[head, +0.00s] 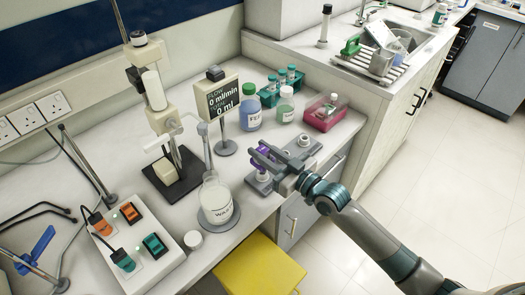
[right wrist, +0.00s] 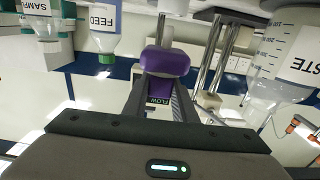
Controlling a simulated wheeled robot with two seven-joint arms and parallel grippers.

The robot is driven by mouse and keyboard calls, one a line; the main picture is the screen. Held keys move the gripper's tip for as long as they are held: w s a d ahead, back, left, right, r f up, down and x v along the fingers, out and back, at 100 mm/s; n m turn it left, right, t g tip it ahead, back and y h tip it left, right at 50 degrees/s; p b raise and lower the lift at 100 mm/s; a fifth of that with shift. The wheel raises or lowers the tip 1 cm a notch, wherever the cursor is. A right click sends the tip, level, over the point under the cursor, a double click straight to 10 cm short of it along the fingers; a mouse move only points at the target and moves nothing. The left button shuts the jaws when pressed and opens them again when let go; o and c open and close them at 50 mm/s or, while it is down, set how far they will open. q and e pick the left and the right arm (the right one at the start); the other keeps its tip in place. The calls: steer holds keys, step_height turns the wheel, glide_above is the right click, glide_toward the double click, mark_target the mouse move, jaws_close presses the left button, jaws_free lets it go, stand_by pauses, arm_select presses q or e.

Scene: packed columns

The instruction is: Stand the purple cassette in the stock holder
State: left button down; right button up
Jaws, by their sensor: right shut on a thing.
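The purple cassette (head: 262,147) is between the fingers of my right gripper (head: 264,156), which is shut on it. In the right wrist view the cassette (right wrist: 165,62) shows as a rounded purple block with a lower purple part bearing a "FLOW" label, pinched by the fingers (right wrist: 160,88). A grey holder plate (head: 258,187) lies on the bench just below the gripper and appears to be the stock holder; the gripper hides part of it. I cannot tell whether the cassette touches the holder. My left gripper is not in view.
A "WASTE" bottle (head: 215,203) stands left of the gripper. A yellow bin (head: 258,268) stands below the bench edge.

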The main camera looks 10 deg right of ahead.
stand_by(0.5)
steer(key=shift+f, duration=0.1)
steer(key=shift+f, duration=0.4)
steer(key=shift+f+b, duration=0.9)
steer(key=shift+f, duration=0.15)
steer(key=shift+s+d+f, duration=0.1)
steer(key=shift+f, duration=0.1)
stand_by(0.4)
steer(key=o, duration=1.1)
